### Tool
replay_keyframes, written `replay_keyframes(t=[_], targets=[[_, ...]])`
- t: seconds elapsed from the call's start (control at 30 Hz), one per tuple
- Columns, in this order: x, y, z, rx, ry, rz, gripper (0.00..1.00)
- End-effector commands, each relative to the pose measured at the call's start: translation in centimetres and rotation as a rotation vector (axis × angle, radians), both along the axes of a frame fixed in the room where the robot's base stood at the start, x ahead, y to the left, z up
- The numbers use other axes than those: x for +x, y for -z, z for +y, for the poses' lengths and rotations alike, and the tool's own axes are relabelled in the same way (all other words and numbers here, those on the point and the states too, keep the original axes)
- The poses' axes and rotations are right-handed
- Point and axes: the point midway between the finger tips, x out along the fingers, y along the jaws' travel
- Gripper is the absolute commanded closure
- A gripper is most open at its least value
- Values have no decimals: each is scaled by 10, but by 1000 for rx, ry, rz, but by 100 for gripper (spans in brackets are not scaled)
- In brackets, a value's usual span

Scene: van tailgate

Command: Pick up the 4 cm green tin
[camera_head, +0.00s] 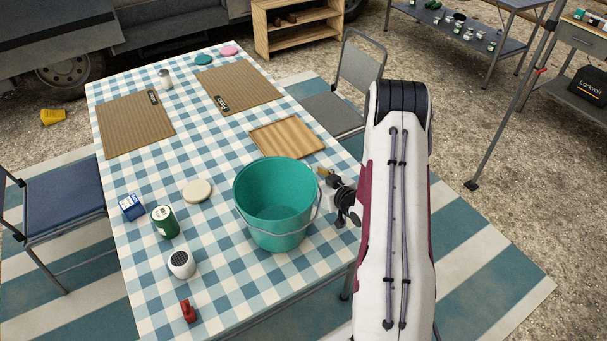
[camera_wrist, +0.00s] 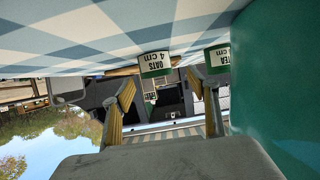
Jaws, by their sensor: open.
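In the wrist view, which is upside down, a green tin with a white label reading "OATS 4 cm" (camera_wrist: 155,64) stands on the checked table. A second green tin labelled "TEA" (camera_wrist: 217,58) is partly hidden by the bucket, its size unclear. In the head view, a green tin with a white label (camera_head: 165,222) stands left of the bucket; I cannot tell which one it is. My gripper (camera_wrist: 160,92) is open and empty, and the OATS tin appears ahead, between and beyond the fingers. In the head view my gripper (camera_head: 326,178) is just right of the bucket, partly hidden.
A large teal bucket (camera_head: 275,195) stands close beside my gripper. A wooden board (camera_head: 286,137) lies behind it.

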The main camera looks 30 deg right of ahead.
Motion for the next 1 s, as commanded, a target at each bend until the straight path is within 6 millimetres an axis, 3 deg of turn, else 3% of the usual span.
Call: replay_keyframes(t=[0.47, 1.0], targets=[[5, 1, -1, 0, -1, 0, 41], [47, 16, -5, -1, -1, 0, 41]])
